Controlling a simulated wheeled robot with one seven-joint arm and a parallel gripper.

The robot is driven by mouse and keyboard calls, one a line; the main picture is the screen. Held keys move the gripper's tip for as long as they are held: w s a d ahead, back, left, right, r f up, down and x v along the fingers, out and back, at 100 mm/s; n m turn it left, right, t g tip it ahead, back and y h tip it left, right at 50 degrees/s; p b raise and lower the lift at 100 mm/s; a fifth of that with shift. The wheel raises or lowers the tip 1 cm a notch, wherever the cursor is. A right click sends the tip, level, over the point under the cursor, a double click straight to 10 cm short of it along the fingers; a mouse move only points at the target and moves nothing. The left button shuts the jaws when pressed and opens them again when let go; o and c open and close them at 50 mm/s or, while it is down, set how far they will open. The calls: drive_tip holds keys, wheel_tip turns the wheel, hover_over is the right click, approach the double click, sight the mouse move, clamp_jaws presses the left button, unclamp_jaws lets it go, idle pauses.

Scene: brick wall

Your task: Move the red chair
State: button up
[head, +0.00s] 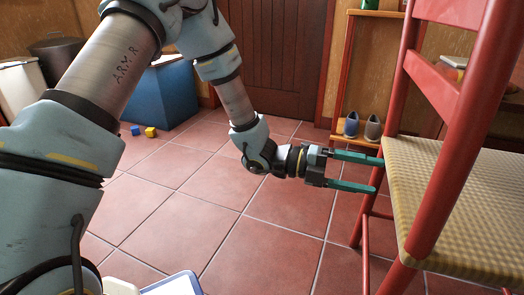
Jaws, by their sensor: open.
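The red chair (457,120) stands upright at the right, with red posts and slats and a woven tan seat (455,190). Part of it runs out of the picture on the right. My gripper (378,175) has two teal fingers, spread apart and pointing right. The fingertips are at the left side of the chair, close to the seat's edge and a red leg. I cannot tell whether they touch the chair.
A wooden rack (350,75) with a pair of shoes (362,127) stands behind the chair. A blue box (162,95) and small blocks (143,131) are at the back left. A white and blue object (172,285) is at the bottom. The tiled floor (235,200) between is clear.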

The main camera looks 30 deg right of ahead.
drive_tip(key=v, duration=0.4)
